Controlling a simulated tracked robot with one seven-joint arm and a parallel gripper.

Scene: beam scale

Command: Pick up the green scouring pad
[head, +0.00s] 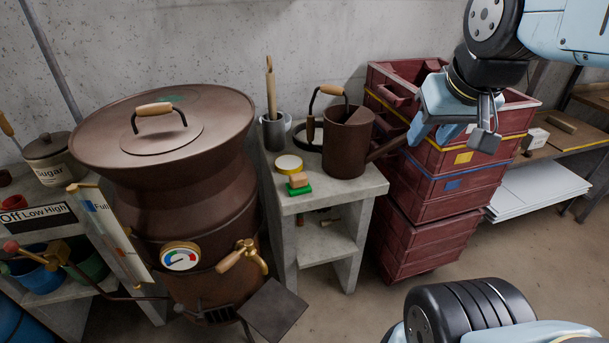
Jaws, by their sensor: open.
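The green scouring pad (298,190) is a small bright green block lying flat on the concrete shelf unit's top. A small tan block (300,180) rests on it and hides part of its upper face. My gripper (452,133) is at the upper right, open, with nothing seen between its fingers. It hangs in front of the stacked red crates, well to the right of the pad and apart from it.
A brown watering can (347,141) stands right of the pad, its spout towards my gripper. A yellow-rimmed tin (289,164) is just behind the pad; a grey pot (274,133) holds a wooden handle. A large brown boiler (190,190) stands left; red crates (440,190) stand right.

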